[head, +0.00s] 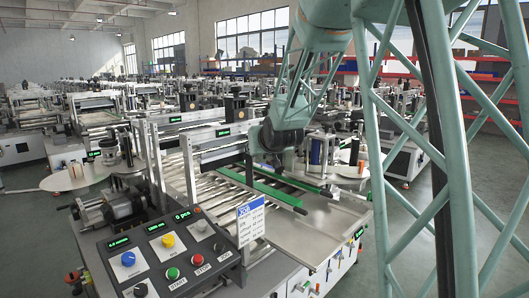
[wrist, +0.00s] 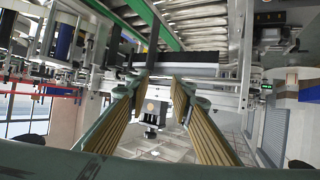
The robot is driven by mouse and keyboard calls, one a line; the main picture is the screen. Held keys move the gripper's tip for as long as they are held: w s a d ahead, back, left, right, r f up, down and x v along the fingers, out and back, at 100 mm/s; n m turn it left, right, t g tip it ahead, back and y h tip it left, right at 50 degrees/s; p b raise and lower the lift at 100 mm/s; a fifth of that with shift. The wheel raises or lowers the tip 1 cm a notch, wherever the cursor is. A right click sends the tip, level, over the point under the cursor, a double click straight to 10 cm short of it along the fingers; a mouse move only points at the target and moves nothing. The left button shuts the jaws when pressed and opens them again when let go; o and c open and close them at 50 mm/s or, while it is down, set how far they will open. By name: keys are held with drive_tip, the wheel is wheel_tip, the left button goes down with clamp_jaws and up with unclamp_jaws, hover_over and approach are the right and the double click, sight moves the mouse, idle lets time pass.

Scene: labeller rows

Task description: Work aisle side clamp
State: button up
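In the wrist view my gripper (wrist: 158,86) is open, its two ribbed tan finger pads spread apart. A small dark block with a round brass-coloured face (wrist: 151,107), perhaps the side clamp, shows in the gap between the fingers. It looks apart from both pads, and I cannot tell how far beyond the fingertips it lies. In the head view my arm reaches down over the near labeller's roller conveyor (head: 222,190). The fingers cannot be made out there, and the clamp cannot be picked out.
Green guide rails (head: 272,193) run along the conveyor, beside a bare metal plate (head: 320,235). A control panel (head: 165,255) with coloured buttons and a hanging blue-and-white card (head: 250,220) stand in front. More labellers fill the hall behind. Grey floor (head: 408,215) is open at right.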

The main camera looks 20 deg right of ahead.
drive_tip(key=w+d+f+t+h, duration=0.1)
drive_tip(key=w+d+f+t, duration=0.1)
drive_tip(key=w+d+f, duration=0.3)
drive_tip(key=w+d+f+t, duration=0.2)
drive_tip(key=w+d+f, duration=0.4)
drive_tip(key=w, duration=0.5)
drive_tip(key=d, duration=0.2)
drive_tip(key=shift+w+d+f+m+t+h, duration=0.2)
drive_tip(key=shift+d+f+m+t+h, duration=0.1)
drive_tip(key=shift+m+h, duration=0.1)
drive_tip(key=shift+b+x, duration=0.9)
drive_tip(key=shift+x, duration=5.95)
clamp_jaws()
